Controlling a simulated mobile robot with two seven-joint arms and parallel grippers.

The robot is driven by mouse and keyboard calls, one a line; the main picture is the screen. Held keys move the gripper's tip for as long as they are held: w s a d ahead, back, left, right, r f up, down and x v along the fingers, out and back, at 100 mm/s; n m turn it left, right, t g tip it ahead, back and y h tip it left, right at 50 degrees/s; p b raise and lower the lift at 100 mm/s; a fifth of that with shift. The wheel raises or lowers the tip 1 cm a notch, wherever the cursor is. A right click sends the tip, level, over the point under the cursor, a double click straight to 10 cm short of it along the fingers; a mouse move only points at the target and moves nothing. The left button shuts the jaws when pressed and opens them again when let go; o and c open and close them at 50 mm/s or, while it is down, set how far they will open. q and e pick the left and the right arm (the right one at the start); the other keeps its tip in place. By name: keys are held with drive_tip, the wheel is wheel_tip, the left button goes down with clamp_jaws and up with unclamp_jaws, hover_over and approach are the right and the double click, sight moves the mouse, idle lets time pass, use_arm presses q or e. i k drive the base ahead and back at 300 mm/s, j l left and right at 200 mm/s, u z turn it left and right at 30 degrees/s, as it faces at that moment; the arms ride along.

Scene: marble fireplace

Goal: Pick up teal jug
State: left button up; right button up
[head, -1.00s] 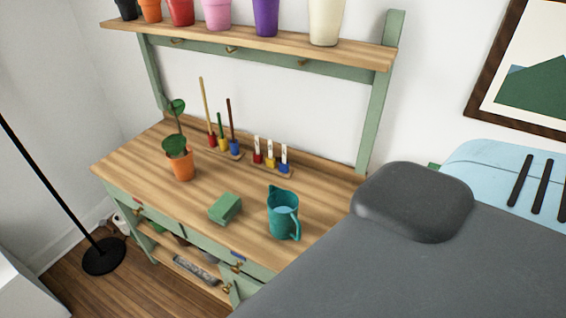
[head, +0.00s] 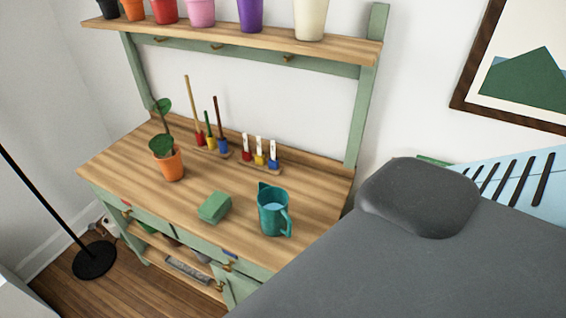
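The teal jug (head: 271,214) stands upright on the wooden top of the green potting bench (head: 118,165), toward its right front. Its spout points up at the back left, and its handle is on the right side, facing the front. Its inside looks lighter blue. Nothing touches it. Neither of my grippers shows in the head view.
A green block (head: 214,207) lies just left of the jug. A potted plant (head: 168,165) and small tool holders (head: 261,160) stand farther back. A grey padded surface (head: 420,265) fills the right foreground. Several coloured pots (head: 201,12) line the shelf above. A black lamp (head: 94,260) stands left.

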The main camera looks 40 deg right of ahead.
sight(272, 202)
drive_tip(key=z, duration=1.3)
drive_tip(key=i+j+z, duration=0.15)
drive_tip(key=i, duration=0.3)
drive_tip(key=j, duration=0.1)
